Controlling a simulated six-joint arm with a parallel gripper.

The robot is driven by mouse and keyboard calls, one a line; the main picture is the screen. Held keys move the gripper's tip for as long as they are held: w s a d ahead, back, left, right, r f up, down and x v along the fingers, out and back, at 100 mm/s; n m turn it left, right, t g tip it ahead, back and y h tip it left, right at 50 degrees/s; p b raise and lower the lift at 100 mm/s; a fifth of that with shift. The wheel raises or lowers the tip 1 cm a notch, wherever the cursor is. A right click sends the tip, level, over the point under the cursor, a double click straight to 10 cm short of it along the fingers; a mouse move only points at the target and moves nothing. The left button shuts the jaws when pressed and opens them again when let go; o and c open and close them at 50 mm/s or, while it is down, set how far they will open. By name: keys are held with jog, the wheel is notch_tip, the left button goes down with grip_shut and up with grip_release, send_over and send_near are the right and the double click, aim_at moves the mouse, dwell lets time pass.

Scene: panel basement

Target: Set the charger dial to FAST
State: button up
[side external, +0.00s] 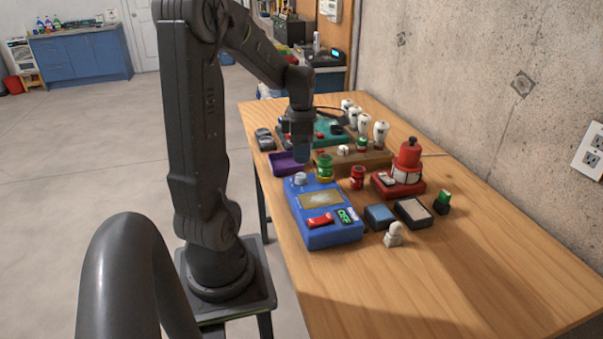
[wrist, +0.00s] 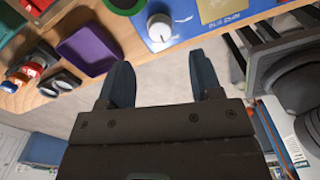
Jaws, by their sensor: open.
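The blue charger box (side external: 333,236) lies on the wooden table near its left edge. It has a gold plate, a red switch and a lit green display. Its pale round dial (side external: 300,178) sits at the far left corner. In the wrist view the dial (wrist: 160,28) shows a dark pointer mark on the blue charger face (wrist: 183,12); the scale words are too small to read. My gripper (side external: 301,156) points down beyond the dial, apart from it. In the wrist view my gripper (wrist: 162,74) is open and empty, with the dial ahead of the gap between its fingers.
A purple tray (side external: 284,166) lies close to my gripper; it also shows in the wrist view (wrist: 89,50). A green-and-yellow jar (side external: 324,168) stands right of the dial. A red beacon (side external: 408,158) and several small items crowd the right. The near table is clear.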

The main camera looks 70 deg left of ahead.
aim_at(302, 175)
notch_tip(302, 175, down, 8)
jog(key=shift+r, duration=0.25)
